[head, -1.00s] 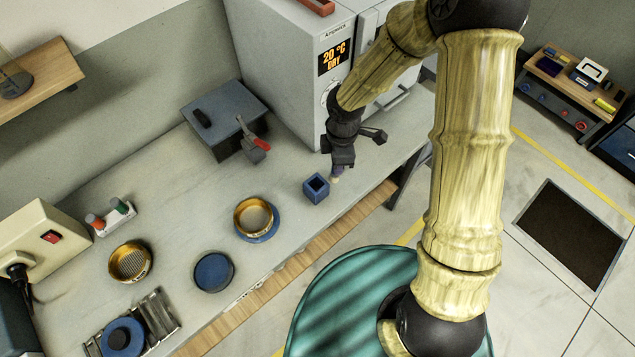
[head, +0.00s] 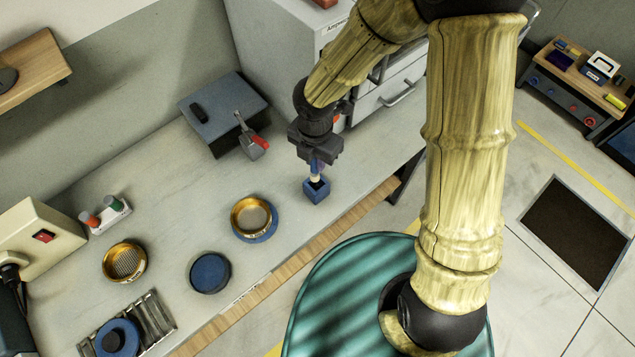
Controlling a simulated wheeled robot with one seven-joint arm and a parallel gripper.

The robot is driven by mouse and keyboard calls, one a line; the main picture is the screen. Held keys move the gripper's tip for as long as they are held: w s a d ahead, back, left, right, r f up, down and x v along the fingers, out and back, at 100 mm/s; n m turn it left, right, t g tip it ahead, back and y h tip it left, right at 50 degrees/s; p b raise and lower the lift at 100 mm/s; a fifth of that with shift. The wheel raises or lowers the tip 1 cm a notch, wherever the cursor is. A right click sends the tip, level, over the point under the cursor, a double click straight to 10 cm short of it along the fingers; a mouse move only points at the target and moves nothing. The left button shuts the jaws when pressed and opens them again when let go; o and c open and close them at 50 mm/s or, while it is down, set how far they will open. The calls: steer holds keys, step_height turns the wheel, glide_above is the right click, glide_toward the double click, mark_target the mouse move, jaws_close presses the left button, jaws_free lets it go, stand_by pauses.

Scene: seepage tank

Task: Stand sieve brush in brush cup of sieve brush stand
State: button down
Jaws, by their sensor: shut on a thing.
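My gripper (head: 315,160) is above the blue square cup (head: 316,193) near the front edge of the bench. It is shut on the sieve brush (head: 316,173), of which a blue part and a pale part show below the fingers. The brush is roughly upright, with its lower end at the cup's dark opening. I cannot tell how far the brush is inside the cup or whether it touches a wall.
A brass sieve on a blue disc (head: 251,217) stands left of the cup, with a dark blue round pan (head: 210,272) and another brass sieve (head: 124,262) farther left. A grey box with a red-handled clamp (head: 225,110) is behind. The oven (head: 290,60) stands at the back.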

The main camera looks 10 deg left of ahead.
mark_target(317, 176)
step_height(317, 176, down, 4)
steer(key=shift+f, duration=0.25)
steer(key=shift+d+f, duration=0.1)
steer(key=shift+w, duration=0.2)
steer(key=shift+s+f+b, duration=0.1)
steer(key=shift+f+b, duration=0.2)
steer(key=shift+f, duration=1.6)
steer(key=shift+f, duration=0.3)
steer(key=c, duration=1.3)
jaws_free()
steer(key=shift+r, duration=0.1)
